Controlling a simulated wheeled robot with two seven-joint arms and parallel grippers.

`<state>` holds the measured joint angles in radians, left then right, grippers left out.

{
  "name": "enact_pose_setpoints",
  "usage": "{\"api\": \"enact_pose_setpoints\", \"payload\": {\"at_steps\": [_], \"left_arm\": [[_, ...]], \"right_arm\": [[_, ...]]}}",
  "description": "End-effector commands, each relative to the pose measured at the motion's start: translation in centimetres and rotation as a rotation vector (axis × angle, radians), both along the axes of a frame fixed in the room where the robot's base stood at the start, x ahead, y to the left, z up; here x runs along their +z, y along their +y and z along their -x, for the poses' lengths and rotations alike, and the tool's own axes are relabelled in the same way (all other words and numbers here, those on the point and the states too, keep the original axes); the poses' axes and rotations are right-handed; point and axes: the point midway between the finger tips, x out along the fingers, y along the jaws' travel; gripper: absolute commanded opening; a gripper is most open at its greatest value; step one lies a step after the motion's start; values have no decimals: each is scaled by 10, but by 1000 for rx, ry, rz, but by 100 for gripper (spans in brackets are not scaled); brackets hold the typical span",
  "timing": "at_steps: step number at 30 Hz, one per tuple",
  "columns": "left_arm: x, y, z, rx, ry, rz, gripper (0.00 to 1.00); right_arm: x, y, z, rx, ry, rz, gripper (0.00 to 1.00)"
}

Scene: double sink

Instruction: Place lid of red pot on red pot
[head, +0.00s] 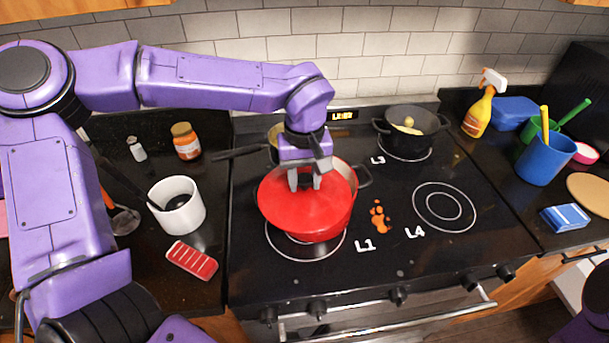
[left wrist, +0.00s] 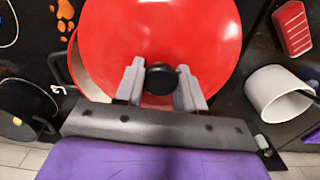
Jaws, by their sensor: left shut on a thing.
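The red lid (head: 305,213) is held by my left gripper (head: 305,185), which is shut on its dark knob. The lid is over the red pot (head: 350,172) at the front left burner and covers most of it. The pot's back right rim, pale inside and a side handle show past the lid, so the lid looks offset toward the front left. In the left wrist view the fingers (left wrist: 161,88) clasp the knob, and the pot's pale inside (left wrist: 90,75) shows left of the lid (left wrist: 160,40). I cannot tell whether lid and rim touch. My right gripper is out of view.
A pan (head: 275,135) with a dark handle is behind the red pot, and a black pot (head: 412,128) is at the back right. An orange spill (head: 379,215) lies beside L1. The front right burner (head: 444,206) is clear. A white mug (head: 177,206) stands left.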

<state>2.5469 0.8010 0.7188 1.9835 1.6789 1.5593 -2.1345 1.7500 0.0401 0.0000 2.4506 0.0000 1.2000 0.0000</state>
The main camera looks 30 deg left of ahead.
Motion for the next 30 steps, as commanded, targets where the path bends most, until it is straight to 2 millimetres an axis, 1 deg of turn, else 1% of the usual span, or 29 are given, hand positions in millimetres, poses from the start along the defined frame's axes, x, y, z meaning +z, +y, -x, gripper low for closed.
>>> {"api": "enact_pose_setpoints", "payload": {"at_steps": [5,6,7,8,16,19,20,23,27,30], "left_arm": [[-1,0,0,1,-1,0,0],[-1,0,0,1,0,0,48],[-1,0,0,1,0,0,58],[-1,0,0,1,0,0,64],[0,0,0,1,0,0,64],[8,0,-1,0,-4,0,64],[13,0,-1,2,-4,0,64],[36,0,-1,2,-6,0,64],[73,0,-1,2,-6,-1,64],[95,0,0,2,-4,1,64]], "right_arm": [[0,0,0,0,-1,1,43],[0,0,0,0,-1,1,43],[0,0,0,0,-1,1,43],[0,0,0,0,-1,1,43],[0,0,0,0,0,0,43],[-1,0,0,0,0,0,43],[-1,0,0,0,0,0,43],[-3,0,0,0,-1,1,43],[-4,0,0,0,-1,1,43],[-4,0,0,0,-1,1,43]]}}
